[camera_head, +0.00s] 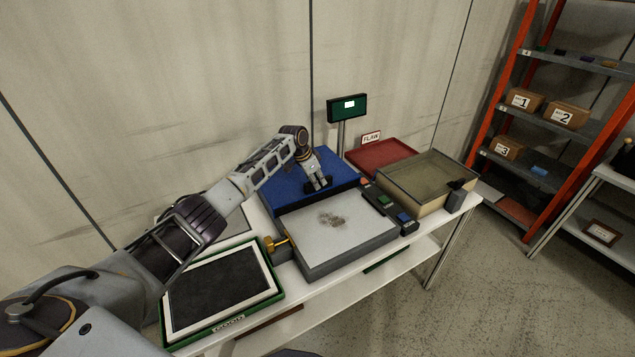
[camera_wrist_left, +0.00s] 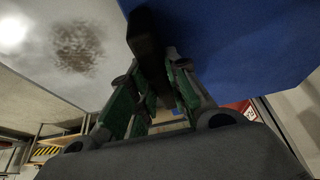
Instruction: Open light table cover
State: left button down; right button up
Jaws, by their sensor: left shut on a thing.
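The light table (camera_head: 345,258) is a grey box with a pale top and a brownish smudge near its middle. Its blue cover (camera_head: 283,193) lies behind the bare pale top, towards the wall. A black handle (camera_head: 318,190) is on the cover near its front edge. My left gripper (camera_head: 318,183) reaches in from the left and is shut on this handle. In the left wrist view the green-padded fingers (camera_wrist_left: 155,95) close around the dark handle (camera_wrist_left: 148,45), with the blue cover (camera_wrist_left: 235,45) to the right and the smudged top (camera_wrist_left: 50,50) to the left. My right gripper is not seen.
A green-edged frame with a dark panel (camera_head: 222,288) lies left of the light table, with a yellow knob (camera_head: 270,244) between. A green-screened display (camera_head: 347,107) stands behind.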

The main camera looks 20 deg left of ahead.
pick_arm(q)
jog(key=c, duration=1.4)
grip_release()
jog(key=shift+d, duration=0.1)
jog(key=shift+o, duration=0.2)
jog(key=v, duration=1.2)
